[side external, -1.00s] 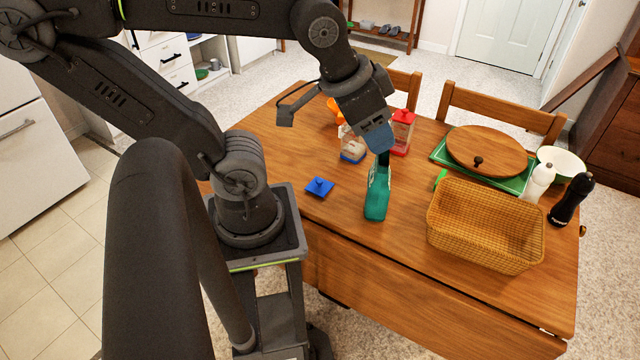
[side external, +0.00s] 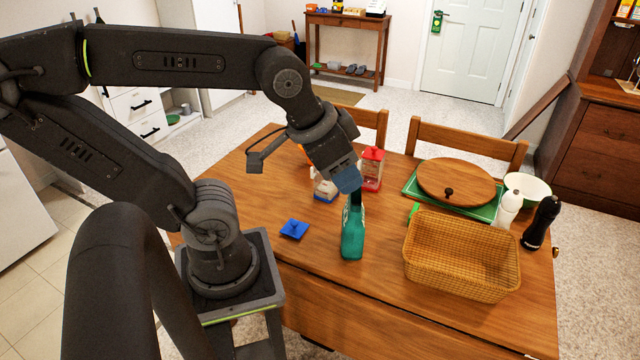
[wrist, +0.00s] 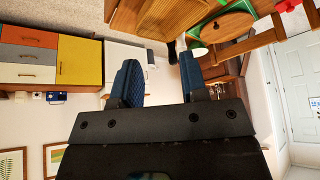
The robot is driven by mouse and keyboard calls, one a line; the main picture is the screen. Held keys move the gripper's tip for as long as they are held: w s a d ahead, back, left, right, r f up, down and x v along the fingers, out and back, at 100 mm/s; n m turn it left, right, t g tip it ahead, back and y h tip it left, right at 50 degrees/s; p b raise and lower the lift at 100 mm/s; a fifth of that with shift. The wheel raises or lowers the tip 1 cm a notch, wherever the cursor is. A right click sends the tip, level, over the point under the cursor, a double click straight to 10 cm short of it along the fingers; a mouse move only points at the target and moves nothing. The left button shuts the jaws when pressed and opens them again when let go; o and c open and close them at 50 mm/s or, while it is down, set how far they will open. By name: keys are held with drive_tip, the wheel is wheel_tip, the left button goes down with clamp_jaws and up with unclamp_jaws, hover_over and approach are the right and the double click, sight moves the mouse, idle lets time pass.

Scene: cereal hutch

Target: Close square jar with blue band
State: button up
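The square jar with a blue band (side external: 325,188) stands on the table, partly hidden behind my gripper, with pale contents. Its top is too small and covered to make out. A blue square lid with a knob (side external: 294,229) lies on the table, left of and nearer than the jar. My gripper (side external: 347,184) points down over the table, overlapping the jar's right side and the top of a teal bottle (side external: 352,232). In the wrist view my gripper (wrist: 160,78) is open, its blue fingers apart with nothing between them. The jar and lid are not seen there.
A red-lidded square jar (side external: 372,170) stands just right of my gripper. A wicker basket (side external: 462,270), a green tray (side external: 483,211) with a round wooden board (side external: 457,183), and white (side external: 507,208) and black (side external: 541,222) mills fill the right. The table around the blue lid is clear.

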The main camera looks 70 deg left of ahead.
drive_tip(key=w+a+f+m+g+y, duration=0.1)
drive_tip(key=w+a+f+m+g, duration=0.1)
drive_tip(key=w+a+f+m, duration=0.45)
drive_tip(key=m+g+h, duration=0.1)
drive_tip(key=m+g, duration=0.3)
drive_tip(key=m, duration=0.4)
hover_over(294, 222)
drive_tip(key=f, duration=1.8)
drive_tip(key=shift+w+d+f, duration=0.15)
drive_tip(key=shift+w+f, duration=0.05)
drive_tip(key=shift+f, duration=0.05)
drive_tip(key=shift+s+f, duration=0.2)
drive_tip(key=shift+f, duration=2.25)
drive_tip(key=shift+f, duration=0.85)
drive_tip(key=shift+f, duration=1.05)
